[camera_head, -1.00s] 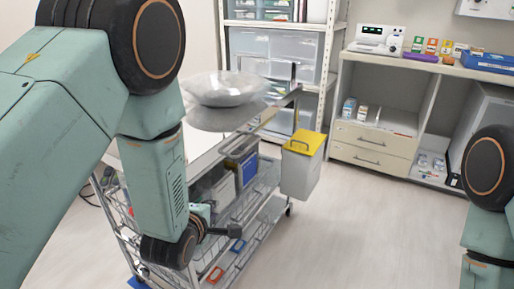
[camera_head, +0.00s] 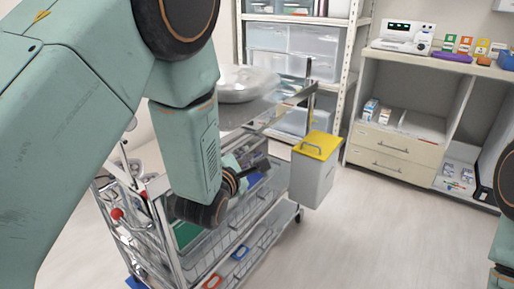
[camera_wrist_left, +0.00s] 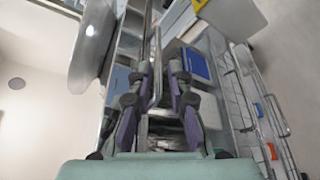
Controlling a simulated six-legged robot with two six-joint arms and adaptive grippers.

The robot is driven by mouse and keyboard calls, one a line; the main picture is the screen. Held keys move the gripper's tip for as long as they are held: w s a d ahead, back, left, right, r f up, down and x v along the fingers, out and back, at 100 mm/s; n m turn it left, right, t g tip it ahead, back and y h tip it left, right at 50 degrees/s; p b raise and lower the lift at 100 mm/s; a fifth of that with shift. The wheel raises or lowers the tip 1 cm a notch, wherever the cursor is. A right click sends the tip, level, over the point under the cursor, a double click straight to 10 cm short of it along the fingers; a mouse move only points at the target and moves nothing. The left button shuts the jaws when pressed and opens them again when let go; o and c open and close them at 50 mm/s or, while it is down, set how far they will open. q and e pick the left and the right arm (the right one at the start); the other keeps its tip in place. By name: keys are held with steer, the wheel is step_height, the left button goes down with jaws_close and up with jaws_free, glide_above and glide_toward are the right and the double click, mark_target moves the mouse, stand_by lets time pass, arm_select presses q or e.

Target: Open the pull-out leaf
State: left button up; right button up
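The metal trolley (camera_head: 215,245) stands in front of me, with a metal rail (camera_head: 285,105) along its top edge. I cannot tell for sure which part is the pull-out leaf. My left gripper (camera_head: 250,165) is over the trolley, largely hidden behind my arm in the head view. In the left wrist view its two fingers (camera_wrist_left: 160,70) are apart, with a thin metal bar (camera_wrist_left: 157,45) showing between them; I cannot tell whether they touch it. My right gripper is out of view.
A white bin with a yellow lid (camera_head: 319,146) hangs at the trolley's right end. Baskets and a blue box (camera_wrist_left: 198,65) sit in the trolley. A shelf rack (camera_head: 290,45) and cabinet (camera_head: 395,145) stand behind. The floor at right is clear.

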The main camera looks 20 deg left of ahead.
mark_target(251, 149)
arm_select(q)
steer(key=b+x, duration=0.1)
steer(key=x, duration=0.2)
steer(key=b+x, duration=0.1)
steer(key=x, duration=0.2)
steer(key=shift+a, duration=0.2)
steer(key=shift+b+x, duration=0.35)
steer(key=shift+x, duration=0.55)
steer(key=shift+r, duration=0.15)
jaws_close()
